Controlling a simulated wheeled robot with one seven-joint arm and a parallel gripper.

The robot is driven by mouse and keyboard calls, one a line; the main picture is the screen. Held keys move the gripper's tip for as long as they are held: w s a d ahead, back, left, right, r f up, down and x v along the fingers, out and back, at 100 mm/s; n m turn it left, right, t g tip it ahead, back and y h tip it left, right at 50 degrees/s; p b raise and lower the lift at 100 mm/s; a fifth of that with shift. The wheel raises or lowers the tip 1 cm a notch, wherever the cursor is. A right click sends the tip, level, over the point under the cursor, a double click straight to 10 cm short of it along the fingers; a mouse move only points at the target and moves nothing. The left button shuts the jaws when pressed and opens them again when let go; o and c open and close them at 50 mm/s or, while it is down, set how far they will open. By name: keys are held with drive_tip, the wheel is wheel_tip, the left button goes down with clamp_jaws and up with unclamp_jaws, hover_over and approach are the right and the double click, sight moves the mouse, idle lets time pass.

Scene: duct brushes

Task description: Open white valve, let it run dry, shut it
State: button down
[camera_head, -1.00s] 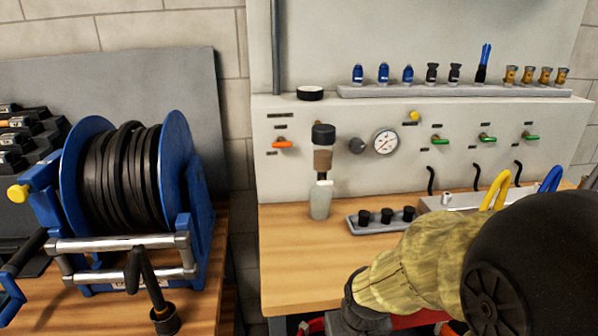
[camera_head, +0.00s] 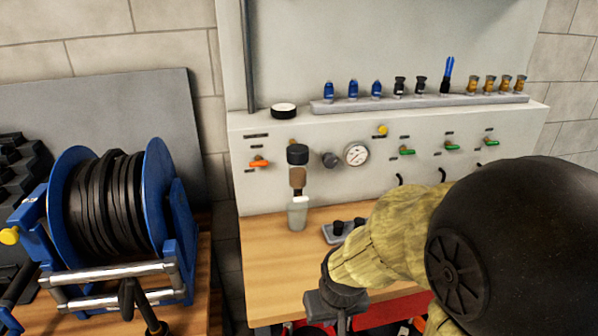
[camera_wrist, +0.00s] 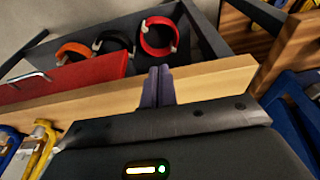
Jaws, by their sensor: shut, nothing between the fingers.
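The white valve (camera_head: 300,200) shows as a small white piece under a filter with a black cap (camera_head: 297,155) and a brownish bowl (camera_head: 297,178), in front of the pale panel. A translucent grey container (camera_head: 297,218) stands upright on the bench just below the valve. Whether the valve is open or shut is too small to tell. My gripper (camera_wrist: 160,72) is shut and empty in the wrist view, its fingers over the wooden bench edge.
An orange-handled valve (camera_head: 259,163) and a gauge (camera_head: 357,154) flank the filter. A small tray (camera_head: 332,234) with black parts stands right of the container. A blue hose reel (camera_head: 165,205) is at left. An open drawer (camera_wrist: 206,40) holds ring-shaped items below the bench.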

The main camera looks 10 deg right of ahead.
drive_tip(key=w+r+p, duration=0.3)
drive_tip(key=r+p, duration=1.1)
drive_tip(key=r, duration=0.3)
drive_tip(key=w+r+t+p, duration=0.1)
drive_tip(key=w+r+t, duration=0.1)
drive_tip(key=w, duration=0.7)
drive_tip(key=w+r+t+p, duration=0.2)
drive_tip(key=w+t, duration=0.2)
drive_tip(key=w, duration=0.6)
drive_tip(key=shift+r, duration=0.3)
drive_tip(key=shift+w, duration=0.15)
drive_tip(key=p, duration=0.3)
hover_over(300, 198)
drive_tip(key=s, duration=0.2)
drive_tip(key=f, duration=0.6)
drive_tip(key=shift+a+f, duration=0.35)
drive_tip(key=shift+a, duration=0.05)
wheel_tip(300, 198, down, 4)
drive_tip(key=shift+w+f+p, duration=0.1)
drive_tip(key=shift+f+p, duration=0.1)
drive_tip(key=shift+p, duration=0.35)
